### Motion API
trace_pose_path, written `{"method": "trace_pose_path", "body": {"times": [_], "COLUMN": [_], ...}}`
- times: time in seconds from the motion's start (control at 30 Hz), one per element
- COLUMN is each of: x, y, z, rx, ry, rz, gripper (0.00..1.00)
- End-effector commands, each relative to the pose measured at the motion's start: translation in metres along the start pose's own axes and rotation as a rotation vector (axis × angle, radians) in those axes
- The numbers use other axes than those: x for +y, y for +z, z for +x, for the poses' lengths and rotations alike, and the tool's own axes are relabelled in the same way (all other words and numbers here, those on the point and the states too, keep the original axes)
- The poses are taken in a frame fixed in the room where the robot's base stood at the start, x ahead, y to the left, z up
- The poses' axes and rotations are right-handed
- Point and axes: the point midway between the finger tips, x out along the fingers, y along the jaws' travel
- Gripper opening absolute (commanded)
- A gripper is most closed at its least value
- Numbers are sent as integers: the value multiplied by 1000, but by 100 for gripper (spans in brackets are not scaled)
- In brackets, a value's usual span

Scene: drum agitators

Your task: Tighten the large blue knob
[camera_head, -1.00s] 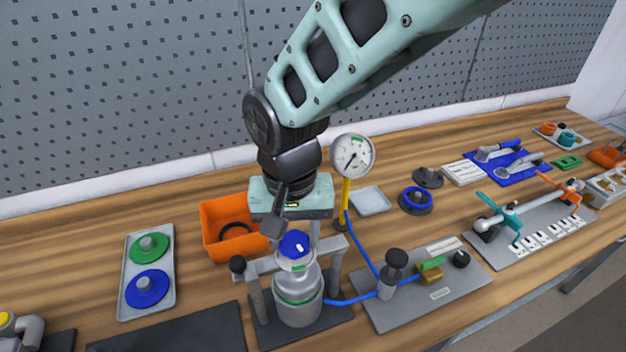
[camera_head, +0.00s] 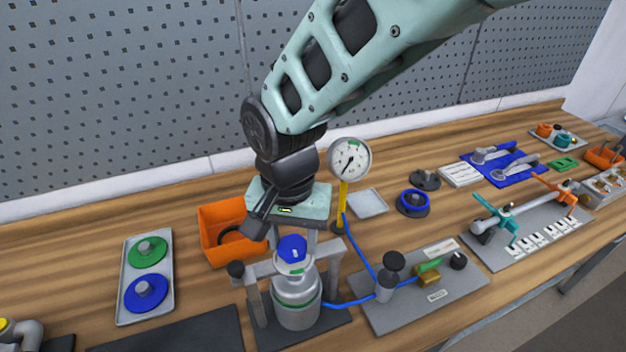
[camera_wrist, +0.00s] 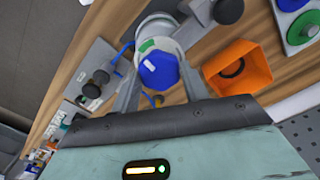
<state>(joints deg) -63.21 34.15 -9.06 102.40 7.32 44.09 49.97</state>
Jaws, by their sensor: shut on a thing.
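The large blue knob (camera_head: 292,248) sits on top of a grey metal vessel (camera_head: 297,292) with a green band, held in a grey frame. My gripper (camera_head: 294,238) points down over the knob, with its fingers around it. In the wrist view the blue knob (camera_wrist: 158,72) lies between the two grey fingers (camera_wrist: 158,80), which are shut on its sides. The finger contact is partly hidden in the head view.
An orange bin (camera_head: 222,225) with a dark ring stands behind the vessel. A pressure gauge (camera_head: 349,158) on a yellow post is close behind right. A blue hose (camera_head: 350,301) runs to a grey plate (camera_head: 437,296). A tray (camera_head: 128,289) with green and blue discs lies left.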

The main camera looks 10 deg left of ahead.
Motion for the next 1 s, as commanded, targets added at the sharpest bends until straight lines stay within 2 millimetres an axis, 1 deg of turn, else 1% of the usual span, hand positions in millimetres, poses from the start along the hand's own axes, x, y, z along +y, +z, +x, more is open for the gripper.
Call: {"method": "trace_pose_path", "body": {"times": [0.03, 0.07, 0.1, 0.4, 0.47, 0.57, 0.67, 1.0], "x": [-1, -1, -1, -1, -1, -1, -1, -1], "y": [-2, -2, -2, -1, -1, -1, -1, -2], "z": [-4, -4, -4, -2, -5, -15, -32, -112], "rx": [6, 6, 6, 3, 3, 4, 5, 7], "ry": [-7, -7, -7, -3, -4, -6, -9, -9], "rz": [1, 1, 1, 0, -1, -1, 0, 0], "gripper": [47, 56, 67, 67, 67, 67, 67, 67]}}
